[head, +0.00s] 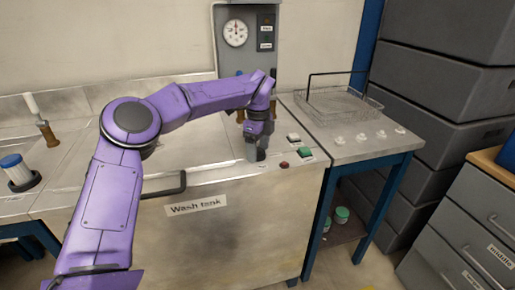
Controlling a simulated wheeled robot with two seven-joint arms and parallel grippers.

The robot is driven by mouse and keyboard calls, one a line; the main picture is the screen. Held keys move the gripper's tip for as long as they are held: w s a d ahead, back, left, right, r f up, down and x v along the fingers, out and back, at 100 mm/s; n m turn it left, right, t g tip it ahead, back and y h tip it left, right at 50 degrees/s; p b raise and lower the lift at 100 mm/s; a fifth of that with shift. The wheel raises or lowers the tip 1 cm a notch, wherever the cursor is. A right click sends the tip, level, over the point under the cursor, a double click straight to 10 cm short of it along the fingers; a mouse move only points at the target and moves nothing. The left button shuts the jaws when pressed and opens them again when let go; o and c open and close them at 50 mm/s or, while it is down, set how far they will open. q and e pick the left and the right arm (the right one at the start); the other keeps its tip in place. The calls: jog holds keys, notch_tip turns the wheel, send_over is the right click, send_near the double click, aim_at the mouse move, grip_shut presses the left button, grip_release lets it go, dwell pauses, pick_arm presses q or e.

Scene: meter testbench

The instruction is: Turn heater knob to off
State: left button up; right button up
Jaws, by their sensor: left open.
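The wash tank (245,235) is a metal cabinet with a "Wash tank" label on its front. My left arm reaches in from the left over its lid. My left gripper (256,152) points down at the front right of the tank top and is open. A small dark knob (261,155) shows at its fingertips, mostly hidden by the gripper. I cannot tell whether the fingers touch it, or which way it points. My right gripper is out of view.
A red button (284,165) and a green button (304,152) sit just right of the gripper. A grey panel with a round gauge (235,33) stands behind. A wire basket (338,103) rests on the side table (360,148). Dark drawers fill the right.

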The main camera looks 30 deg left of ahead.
aim_at(258, 147)
pick_arm(q)
notch_tip(258, 147, up, 10)
jog(key=shift+a+r+p, duration=0.15)
jog(key=shift+r+p, duration=0.05)
jog(key=shift+p, duration=0.2)
jog(key=shift+f, duration=0.1)
